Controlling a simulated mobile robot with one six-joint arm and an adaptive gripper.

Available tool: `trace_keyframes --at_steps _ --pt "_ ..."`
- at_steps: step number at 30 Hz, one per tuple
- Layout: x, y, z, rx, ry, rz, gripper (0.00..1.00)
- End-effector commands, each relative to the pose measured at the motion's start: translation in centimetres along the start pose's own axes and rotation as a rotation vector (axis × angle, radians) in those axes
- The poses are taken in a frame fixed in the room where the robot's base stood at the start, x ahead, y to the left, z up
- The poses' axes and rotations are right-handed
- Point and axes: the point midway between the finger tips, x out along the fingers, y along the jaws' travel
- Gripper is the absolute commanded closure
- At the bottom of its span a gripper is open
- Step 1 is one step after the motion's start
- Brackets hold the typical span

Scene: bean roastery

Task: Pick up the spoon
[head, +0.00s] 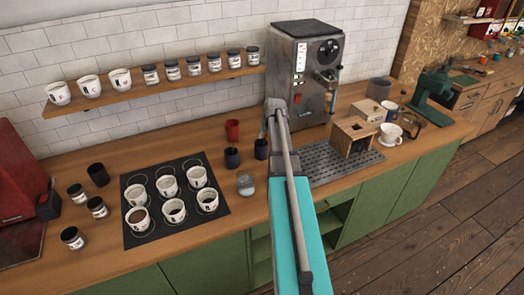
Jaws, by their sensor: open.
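I cannot make out a spoon with certainty. A dark blue cup (261,149) stands on the counter just left of my arm, and something thin and small shows above its rim, too small to tell whether it is a spoon handle. Another dark blue cup (232,158) stands to its left. My arm reaches up through the middle of the picture, over the counter. My gripper cannot be made out; the arm hides whatever is behind its far end.
A black mat (217,216) with several white cups lies left of a glass (246,185). A red mug (232,130) stands behind. A grey machine (310,75), drip grate (322,170) and wooden box (350,137) are right. Dark jars (72,238) stand left.

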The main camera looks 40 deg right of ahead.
Motion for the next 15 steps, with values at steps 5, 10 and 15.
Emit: trace_keyframes --at_steps 5,10,15 --pt "1.8 0.1 0.1 0.000 0.000 0.000 0.47" --pt "3.2 0.1 0.1 0.000 0.000 0.000 0.47" --pt "4.2 0.1 0.0 0.000 0.000 0.000 0.47"
